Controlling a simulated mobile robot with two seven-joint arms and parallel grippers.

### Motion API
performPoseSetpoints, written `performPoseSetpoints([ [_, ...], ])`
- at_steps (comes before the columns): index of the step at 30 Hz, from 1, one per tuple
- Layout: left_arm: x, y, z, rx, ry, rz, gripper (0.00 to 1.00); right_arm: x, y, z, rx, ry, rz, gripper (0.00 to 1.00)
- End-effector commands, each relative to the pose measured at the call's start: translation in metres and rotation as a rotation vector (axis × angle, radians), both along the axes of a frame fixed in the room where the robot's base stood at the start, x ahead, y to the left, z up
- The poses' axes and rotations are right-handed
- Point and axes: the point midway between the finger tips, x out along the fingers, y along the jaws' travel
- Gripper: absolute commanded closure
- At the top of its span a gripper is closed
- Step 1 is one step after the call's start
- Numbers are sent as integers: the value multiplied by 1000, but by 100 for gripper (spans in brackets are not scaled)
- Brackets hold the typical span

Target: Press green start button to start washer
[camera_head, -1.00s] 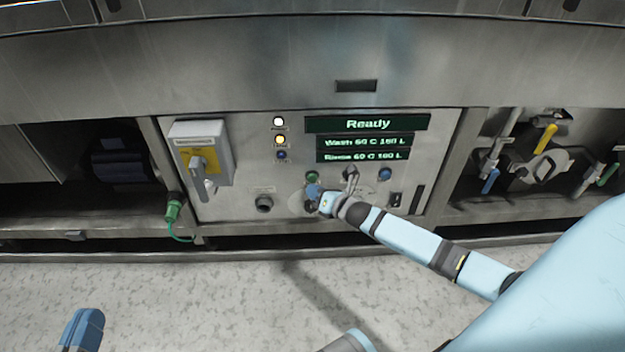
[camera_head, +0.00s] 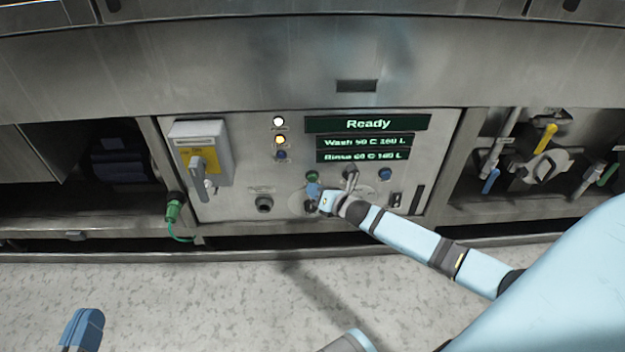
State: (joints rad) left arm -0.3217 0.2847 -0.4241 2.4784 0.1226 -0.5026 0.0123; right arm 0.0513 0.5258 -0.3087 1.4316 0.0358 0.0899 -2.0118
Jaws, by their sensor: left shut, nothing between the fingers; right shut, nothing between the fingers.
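The green start button (camera_head: 311,176) is on the washer's steel control panel (camera_head: 235,205), below the left end of the displays. The display (camera_head: 367,124) reads "Ready". My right gripper (camera_head: 312,190) is shut and empty, its blue fingertips just below the green button in the picture. I cannot tell whether they touch the panel. The button's lower edge is close to the fingertips.
A blue button (camera_head: 385,174) and a small black switch (camera_head: 396,200) are to the right. A grey isolator box (camera_head: 202,153) with a lever is at the left. A green plug (camera_head: 173,210) with a cable hangs beside it. Pipes with valves (camera_head: 545,150) fill the right bay.

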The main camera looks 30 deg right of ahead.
Motion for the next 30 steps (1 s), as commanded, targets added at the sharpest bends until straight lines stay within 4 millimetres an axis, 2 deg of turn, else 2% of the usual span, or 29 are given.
performPoseSetpoints([
  [30,3,0,3,0,-13,-1,100,9,-5,0,0,0,0,100],
])
